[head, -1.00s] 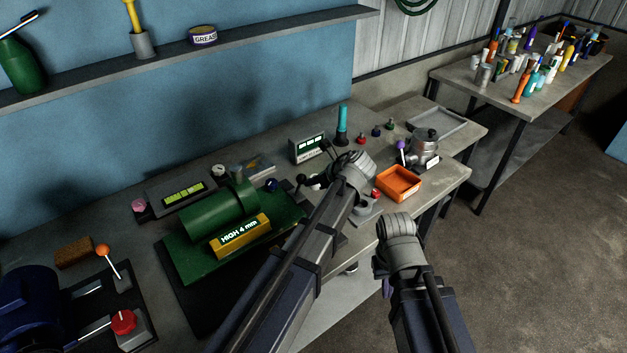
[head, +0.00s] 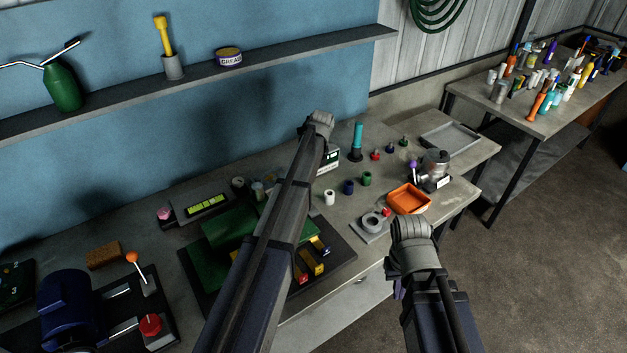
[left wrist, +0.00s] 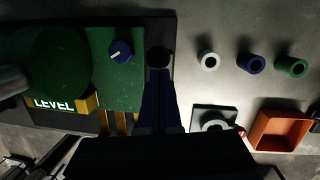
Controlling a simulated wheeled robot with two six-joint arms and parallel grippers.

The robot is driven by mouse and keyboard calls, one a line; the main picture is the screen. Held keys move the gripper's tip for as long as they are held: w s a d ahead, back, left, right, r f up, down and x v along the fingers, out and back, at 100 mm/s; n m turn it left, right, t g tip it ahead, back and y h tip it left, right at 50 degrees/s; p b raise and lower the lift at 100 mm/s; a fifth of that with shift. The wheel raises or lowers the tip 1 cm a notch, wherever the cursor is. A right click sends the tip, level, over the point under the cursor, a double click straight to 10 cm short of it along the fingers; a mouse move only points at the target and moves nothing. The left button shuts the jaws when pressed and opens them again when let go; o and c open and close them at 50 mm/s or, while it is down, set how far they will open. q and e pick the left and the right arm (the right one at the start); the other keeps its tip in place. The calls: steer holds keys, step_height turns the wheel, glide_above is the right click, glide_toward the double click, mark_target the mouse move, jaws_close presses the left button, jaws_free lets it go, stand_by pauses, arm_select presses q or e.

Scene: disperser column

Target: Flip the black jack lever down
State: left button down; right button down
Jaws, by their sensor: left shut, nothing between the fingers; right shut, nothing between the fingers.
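In the left wrist view a black round knob (left wrist: 159,57) shows on the dark base plate, just beyond my left fingertips; I take it for the jack lever's end. Its shaft and tilt are hidden, and I cannot tell whether the fingers touch it. My left gripper (left wrist: 158,80) is shut and empty. In the head view my left arm hides that gripper and the lever. The green machine (head: 228,228) stands left of the lever; its yellow label (left wrist: 62,104) reads "LEVEL". My right gripper (head: 398,288) is shut and empty, partly hidden, off the bench's front edge.
A blue knob (left wrist: 121,51) sits on the green plate. White (head: 330,197), blue (head: 348,187) and green (head: 367,178) rings stand to the right, with an orange tray (head: 408,198) beyond. A blue motor (head: 70,308) and orange-knobbed lever (head: 132,257) are at left.

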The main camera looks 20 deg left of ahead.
arm_select(q)
steer(key=shift+w+a, duration=0.25)
steer(key=shift+a, duration=0.2)
stand_by(0.3)
steer(key=shift+r, duration=0.1)
steer(key=d+r+p, duration=0.4)
steer(key=r+p, duration=0.8)
steer(key=shift+s+r+p, duration=0.2)
steer(key=shift+s+p, duration=0.1)
steer(key=shift+s, duration=0.1)
